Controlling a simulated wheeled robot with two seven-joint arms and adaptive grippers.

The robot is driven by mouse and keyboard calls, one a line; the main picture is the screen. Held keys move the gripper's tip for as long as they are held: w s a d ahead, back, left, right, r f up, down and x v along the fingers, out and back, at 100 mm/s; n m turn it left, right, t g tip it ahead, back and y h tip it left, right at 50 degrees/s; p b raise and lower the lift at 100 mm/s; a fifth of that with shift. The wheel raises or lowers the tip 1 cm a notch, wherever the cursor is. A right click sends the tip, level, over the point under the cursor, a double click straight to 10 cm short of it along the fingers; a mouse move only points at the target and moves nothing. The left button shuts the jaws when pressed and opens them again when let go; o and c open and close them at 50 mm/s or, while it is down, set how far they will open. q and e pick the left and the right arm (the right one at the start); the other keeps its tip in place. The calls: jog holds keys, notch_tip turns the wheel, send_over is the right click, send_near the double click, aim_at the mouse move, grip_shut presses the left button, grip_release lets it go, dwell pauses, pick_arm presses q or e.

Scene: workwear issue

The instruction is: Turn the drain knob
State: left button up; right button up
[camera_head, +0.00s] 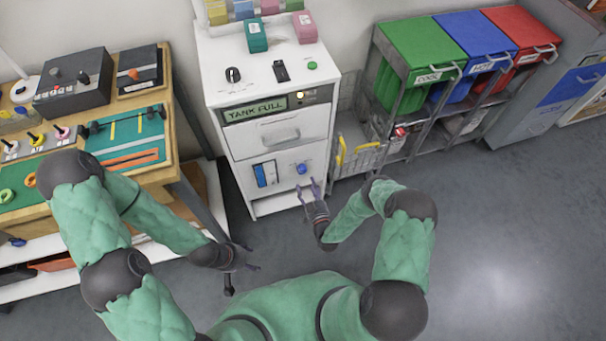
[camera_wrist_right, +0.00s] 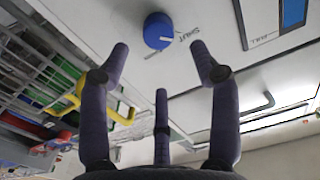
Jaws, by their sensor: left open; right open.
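The blue drain knob (camera_head: 301,168) is on the lower front panel of the white cabinet. In the right wrist view the knob (camera_wrist_right: 158,31) has a white pointer mark and the word SHUT beside it. My right gripper (camera_head: 309,190) is open and empty, just below and in front of the knob. In the wrist view its fingers (camera_wrist_right: 160,70) are spread, with the knob ahead between the two upper fingertips, apart from them. My left gripper (camera_head: 248,258) is open and empty over the floor, left of centre.
The white cabinet (camera_head: 230,98) shows a TANK FULL display (camera_head: 255,109) and a blue level window (camera_head: 265,174). A wire basket with a yellow handle (camera_head: 341,152) sits close to its right. A workbench (camera_head: 185,150) stands at left and coloured bins (camera_head: 420,50) at right. Floor in front is clear.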

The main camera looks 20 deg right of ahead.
aim_at(303, 172)
jog(key=w+b, duration=0.2)
jog(key=w, duration=0.5)
jog(key=shift+w+a, duration=0.1)
jog(key=shift+w, duration=0.1)
